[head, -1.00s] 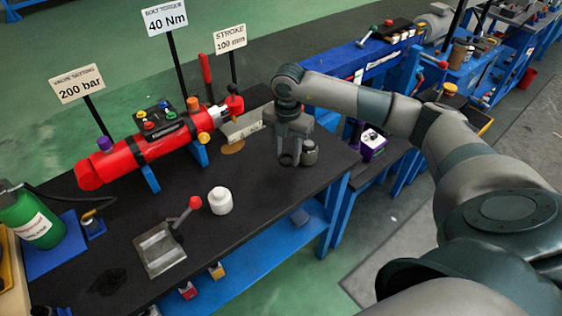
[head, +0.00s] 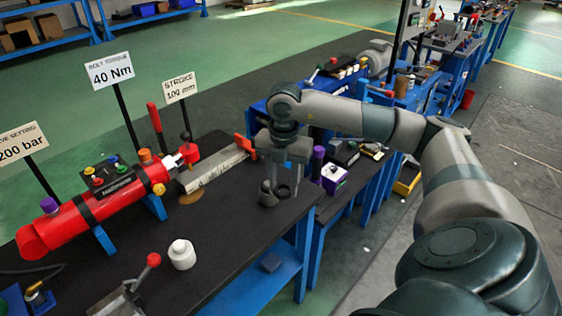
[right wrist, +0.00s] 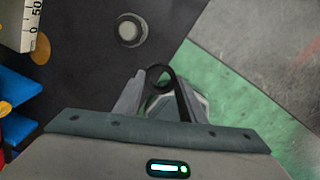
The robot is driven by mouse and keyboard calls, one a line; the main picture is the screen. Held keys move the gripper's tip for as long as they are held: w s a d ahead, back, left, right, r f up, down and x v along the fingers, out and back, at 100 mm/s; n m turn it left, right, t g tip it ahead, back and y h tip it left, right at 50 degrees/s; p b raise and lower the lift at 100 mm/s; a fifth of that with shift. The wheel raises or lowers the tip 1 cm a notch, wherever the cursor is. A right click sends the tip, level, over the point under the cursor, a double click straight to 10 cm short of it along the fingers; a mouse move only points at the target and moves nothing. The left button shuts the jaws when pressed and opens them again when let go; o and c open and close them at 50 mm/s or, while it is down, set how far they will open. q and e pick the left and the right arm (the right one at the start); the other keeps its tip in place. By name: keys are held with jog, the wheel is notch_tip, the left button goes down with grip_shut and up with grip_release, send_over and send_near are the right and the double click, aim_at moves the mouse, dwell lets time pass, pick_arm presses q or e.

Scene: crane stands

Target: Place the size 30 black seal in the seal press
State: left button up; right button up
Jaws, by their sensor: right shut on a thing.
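My right gripper (head: 283,168) is shut on a black ring-shaped seal (head: 283,190), and the seal hangs between its fingertips. In the right wrist view, the black seal (right wrist: 160,77) shows as a ring at the tips of the fingers. I cannot read a size on it. A hand lever with a red knob (head: 153,260) on a grey metal base (head: 118,305) stands at the table's front left, cut by the frame edge. It may be the seal press, but no label shows. My left gripper is not in view.
A short grey cylinder (head: 267,193) stands on the black table close left of the seal; it also shows in the wrist view (right wrist: 130,30). A white jar (head: 182,254) stands nearer the lever. A red hydraulic cylinder (head: 95,205) lies behind. The table's right edge is close to my gripper.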

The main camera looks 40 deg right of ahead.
dwell(0.7)
jog(key=a+n, duration=0.2)
jog(key=n, duration=0.1)
jog(key=shift+n, duration=0.3)
jog(key=s+a+m, duration=0.2)
jog(key=a+m, duration=0.8)
jog(key=m, duration=0.3)
jog(key=s+a+r+m, duration=0.1)
jog(key=s+a+m, duration=0.1)
jog(key=a+m, duration=0.9)
jog(key=m, duration=0.3)
jog(key=shift+s+r, duration=0.15)
jog(key=shift+r, duration=0.1)
jog(key=shift+a, duration=0.15)
